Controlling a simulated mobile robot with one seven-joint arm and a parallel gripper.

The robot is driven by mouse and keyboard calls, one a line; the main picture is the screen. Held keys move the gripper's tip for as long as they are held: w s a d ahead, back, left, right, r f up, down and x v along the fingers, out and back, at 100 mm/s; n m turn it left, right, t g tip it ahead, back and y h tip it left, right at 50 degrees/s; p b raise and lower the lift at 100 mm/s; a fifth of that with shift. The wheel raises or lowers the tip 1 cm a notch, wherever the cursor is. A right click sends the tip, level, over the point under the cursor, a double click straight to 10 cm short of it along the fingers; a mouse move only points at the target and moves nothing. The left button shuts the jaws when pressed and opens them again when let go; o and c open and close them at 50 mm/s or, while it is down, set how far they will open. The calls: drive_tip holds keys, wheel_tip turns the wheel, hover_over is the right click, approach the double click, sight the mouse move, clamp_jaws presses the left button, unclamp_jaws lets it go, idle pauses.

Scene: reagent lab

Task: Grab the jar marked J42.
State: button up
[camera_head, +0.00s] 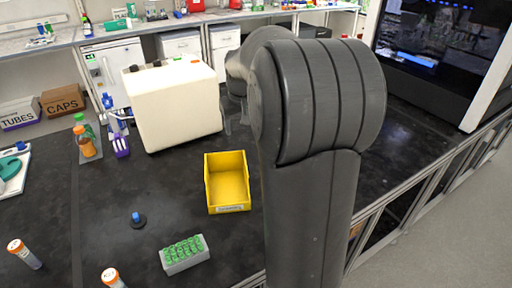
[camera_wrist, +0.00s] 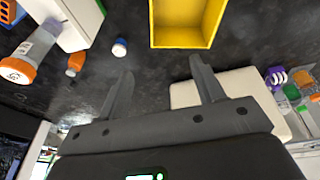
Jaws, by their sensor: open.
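Two clear jars with orange caps stand at the near left of the dark bench, one at the far left (camera_head: 28,257) and one at the bottom edge (camera_head: 113,279), partly cut off. Each cap has a white top with a mark too small to read. I cannot tell which is J42. My gripper (camera_wrist: 163,85) is open and empty, apart from both jars. In the head view its fingers (camera_head: 236,115) are partly hidden by my arm.
A yellow bin (camera_head: 229,204) stands mid-bench, beside my arm. A rack of green-capped tubes (camera_head: 184,262) and a small blue-topped item (camera_head: 137,220) are near the jars. A white box-shaped device (camera_head: 175,105) stands behind. Bench between the bin and jars is partly clear.

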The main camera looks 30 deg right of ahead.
drive_tip(key=shift+m+g, duration=0.4)
drive_tip(key=shift+g, duration=0.1)
drive_tip(key=w+d+f, duration=0.2)
drive_tip(key=d+f, duration=0.2)
drive_tip(key=d, duration=0.1)
drive_tip(key=w+d+f, duration=0.3)
drive_tip(key=d+f, duration=0.2)
drive_tip(key=d, duration=0.1)
drive_tip(key=w+d+f, duration=0.3)
drive_tip(key=d+f, duration=0.2)
drive_tip(key=shift+w+d, duration=0.15)
drive_tip(key=shift+d, duration=0.1)
drive_tip(key=f, duration=0.3)
drive_tip(key=w+f, duration=0.1)
drive_tip(key=f, duration=0.7)
drive_tip(key=shift+w+d, duration=0.15)
drive_tip(key=shift+w, duration=0.25)
drive_tip(key=shift+c, duration=0.2)
drive_tip(key=shift+r, duration=0.1)
drive_tip(key=c, duration=1)
